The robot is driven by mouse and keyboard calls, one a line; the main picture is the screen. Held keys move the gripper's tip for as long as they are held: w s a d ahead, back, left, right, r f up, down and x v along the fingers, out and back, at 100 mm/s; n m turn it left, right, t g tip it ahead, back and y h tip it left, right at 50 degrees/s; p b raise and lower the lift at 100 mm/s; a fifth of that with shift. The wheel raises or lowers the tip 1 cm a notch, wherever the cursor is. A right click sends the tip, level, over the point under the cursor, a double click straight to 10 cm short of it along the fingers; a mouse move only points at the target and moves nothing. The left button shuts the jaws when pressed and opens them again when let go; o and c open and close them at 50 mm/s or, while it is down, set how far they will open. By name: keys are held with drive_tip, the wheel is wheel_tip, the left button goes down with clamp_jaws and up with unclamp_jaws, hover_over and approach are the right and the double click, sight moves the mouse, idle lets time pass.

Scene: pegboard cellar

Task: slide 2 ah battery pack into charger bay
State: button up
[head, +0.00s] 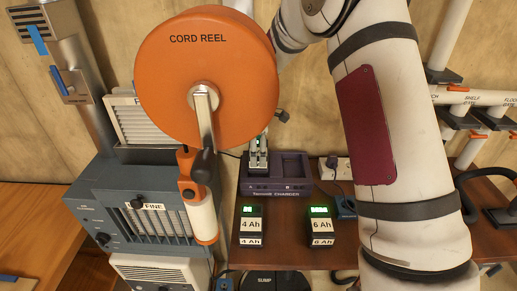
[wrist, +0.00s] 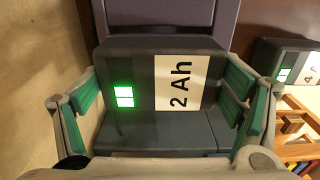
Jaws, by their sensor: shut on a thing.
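The dark grey 2 Ah battery pack (wrist: 140,125), with a white label and a lit green display, fills the middle of the wrist view. My gripper (wrist: 158,100) is shut on it, one green-padded finger along each side. The purple charger (wrist: 160,12) lies just beyond the pack's far end in that view. In the head view my gripper (head: 258,158) is at the left bay of the charger (head: 278,186); the right bay looks empty. The pack is mostly hidden there, and I cannot tell how far it sits in the bay.
A 4 Ah pack (head: 250,224) and a 6 Ah pack (head: 321,225) stand on the brown bench (head: 285,258) in front of the charger. The orange cord reel (head: 207,78) hangs close at left. A white socket strip (head: 340,165) is right of the charger.

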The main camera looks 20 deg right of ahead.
drive_tip(key=shift+f, duration=0.65)
idle(1.3)
drive_tip(key=o, duration=0.9)
drive_tip(key=shift+r+p, duration=0.3)
drive_tip(key=shift+r, duration=2.7)
